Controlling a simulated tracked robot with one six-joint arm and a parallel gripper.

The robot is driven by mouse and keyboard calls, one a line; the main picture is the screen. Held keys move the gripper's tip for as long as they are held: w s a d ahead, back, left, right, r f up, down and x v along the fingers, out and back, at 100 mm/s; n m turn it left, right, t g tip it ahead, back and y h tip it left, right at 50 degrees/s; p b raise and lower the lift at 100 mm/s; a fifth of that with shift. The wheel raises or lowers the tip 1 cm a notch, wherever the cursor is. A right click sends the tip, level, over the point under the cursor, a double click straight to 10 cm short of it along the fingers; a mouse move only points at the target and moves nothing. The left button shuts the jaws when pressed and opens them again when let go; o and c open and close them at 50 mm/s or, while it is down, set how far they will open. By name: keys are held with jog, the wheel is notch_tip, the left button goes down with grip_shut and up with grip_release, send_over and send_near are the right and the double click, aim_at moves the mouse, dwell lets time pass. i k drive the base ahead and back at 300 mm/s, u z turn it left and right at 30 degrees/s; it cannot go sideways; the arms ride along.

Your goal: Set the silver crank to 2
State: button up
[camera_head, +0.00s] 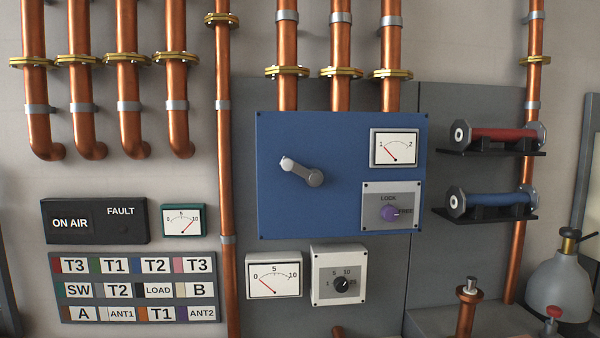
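The silver crank (302,172) is mounted on the left part of a blue panel (275,215). Its arm slants from a light knob at the upper left to a darker round end at the lower right. A white-framed gauge (395,148) marked 1 to 2 sits at the panel's upper right. Its red needle points to the upper left, near the 1. My gripper is not in view.
Below the gauge is a purple knob (389,213) on a plate with lettering, one word being LOCK. A black knob (342,284) and another gauge (273,279) sit below the panel. Copper pipes (228,200) run beside and above it. Red (497,137) and blue (497,204) cylinders rest on shelves at right.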

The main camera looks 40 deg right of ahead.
aim_at(314, 178)
jog(key=u, duration=1.65)
jog(key=k, duration=0.45)
